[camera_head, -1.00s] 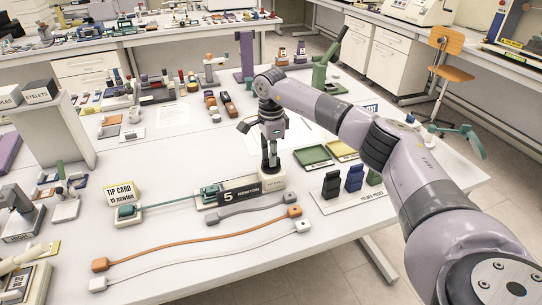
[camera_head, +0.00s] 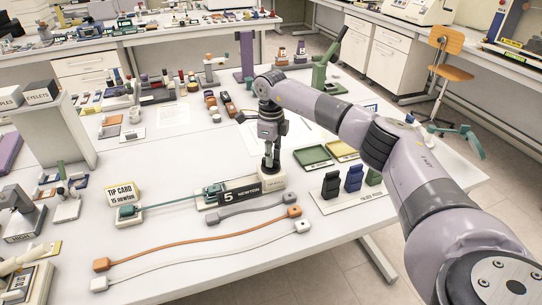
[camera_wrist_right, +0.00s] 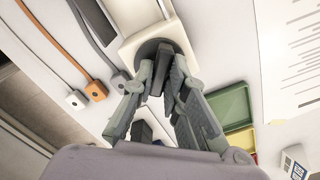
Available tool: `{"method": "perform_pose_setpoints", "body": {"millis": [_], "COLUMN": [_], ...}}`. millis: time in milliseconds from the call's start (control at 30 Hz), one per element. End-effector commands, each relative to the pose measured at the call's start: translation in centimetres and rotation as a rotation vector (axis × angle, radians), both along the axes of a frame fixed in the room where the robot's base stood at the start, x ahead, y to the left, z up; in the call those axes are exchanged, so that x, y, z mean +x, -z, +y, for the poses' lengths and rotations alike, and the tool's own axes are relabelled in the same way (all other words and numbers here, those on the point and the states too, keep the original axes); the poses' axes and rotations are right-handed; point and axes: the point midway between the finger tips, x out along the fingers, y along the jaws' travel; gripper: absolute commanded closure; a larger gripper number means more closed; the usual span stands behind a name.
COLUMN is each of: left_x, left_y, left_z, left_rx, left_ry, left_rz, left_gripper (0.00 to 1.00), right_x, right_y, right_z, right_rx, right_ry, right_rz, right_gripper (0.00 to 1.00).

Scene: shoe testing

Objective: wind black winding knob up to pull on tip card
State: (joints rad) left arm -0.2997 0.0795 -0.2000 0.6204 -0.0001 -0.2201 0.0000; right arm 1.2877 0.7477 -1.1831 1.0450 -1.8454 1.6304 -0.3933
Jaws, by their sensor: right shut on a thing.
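A white tip card reading "TIP CARD 15 newton" (camera_head: 122,192) stands on a small base with a teal clip (camera_head: 127,211) at the left. A thin greenish strap (camera_head: 170,199) runs from it to a teal block beside the black "5 NEWTON" plate (camera_head: 240,193). At the right end is a pale block (camera_head: 271,181) with the knob on top. My right gripper (camera_head: 270,165) points down on it. In the right wrist view, its fingers (camera_wrist_right: 159,78) are shut on the black winding knob (camera_wrist_right: 156,84), over a dark round seat. The knob is mostly hidden in the head view. My left gripper is out of view.
Grey, orange (camera_head: 200,243) and white (camera_head: 205,258) straps lie in front of the fixture. A stand with dark blocks (camera_head: 332,184) and green (camera_head: 313,156) and yellow trays lie to the right. A white box stand (camera_head: 55,130) is at the left.

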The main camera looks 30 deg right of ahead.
Motion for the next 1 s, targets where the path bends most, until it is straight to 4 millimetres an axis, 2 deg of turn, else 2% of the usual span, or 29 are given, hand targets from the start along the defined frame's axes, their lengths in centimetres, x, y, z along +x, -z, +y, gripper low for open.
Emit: {"method": "perform_pose_setpoints", "body": {"millis": [300, 700, 733, 1000], "left_x": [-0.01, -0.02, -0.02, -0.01], "left_y": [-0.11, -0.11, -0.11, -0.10], "left_z": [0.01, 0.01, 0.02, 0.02], "left_rx": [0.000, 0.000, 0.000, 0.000], "left_ry": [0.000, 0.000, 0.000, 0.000], "left_rz": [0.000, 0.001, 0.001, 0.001], "left_gripper": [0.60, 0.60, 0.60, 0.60], "right_x": [0.08, 0.10, 0.10, 0.05], "right_y": [-0.12, -0.14, -0.14, -0.07], "right_z": [-0.03, -0.03, -0.03, -0.02], "right_rx": [0.000, 0.000, -0.001, 0.000], "right_ry": [0.080, 0.085, 0.085, 0.084], "right_rz": [-0.004, -0.004, -0.004, -0.001], "right_gripper": [1.00, 1.00, 0.85, 0.67]}}
